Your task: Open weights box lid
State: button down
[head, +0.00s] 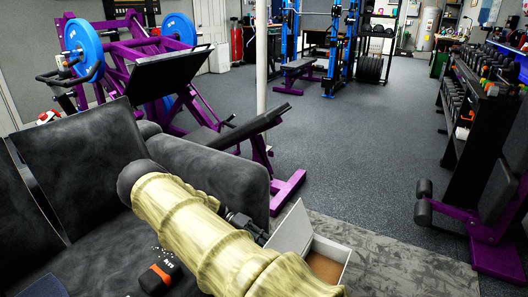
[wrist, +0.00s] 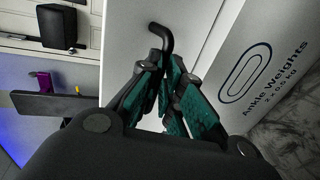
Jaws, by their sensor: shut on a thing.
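The weights box (head: 333,250) is a pale box on the grey patterned rug, to the right of the dark sofa. Its lid (head: 290,232) stands raised and tilted, and part of the brown inside shows. In the wrist view, a grey face of the box (wrist: 265,70) reads "Ankle Weights 2 x 0.5 kg". My gripper (wrist: 162,80) is shut on a bent black handle (wrist: 164,38) beside a white panel. In the head view my gripper (head: 245,226) is at the lid's left side, partly hidden by my arm.
The dark sofa (head: 205,170) lies left of the box. A black and orange item (head: 160,271) rests on its seat. A purple weight machine (head: 285,192) stands behind. A dumbbell rack (head: 470,120) and a purple bench (head: 495,225) are at right. Open floor (head: 345,150) lies beyond the box.

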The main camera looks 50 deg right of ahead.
jog(key=c, duration=1.5)
grip_release()
jog(key=shift+s+a+f, duration=0.1)
jog(key=shift+s+f, duration=0.15)
jog(key=shift+f, duration=0.25)
jog(key=shift+w+r, duration=0.1)
jog(key=shift+r, duration=0.05)
jog(key=shift+w+r, duration=0.2)
jog(key=v, duration=1)
jog(key=shift+w, duration=0.4)
jog(key=shift+w+r, duration=0.15)
jog(key=shift+w, duration=0.35)
jog(key=shift+r, duration=0.1)
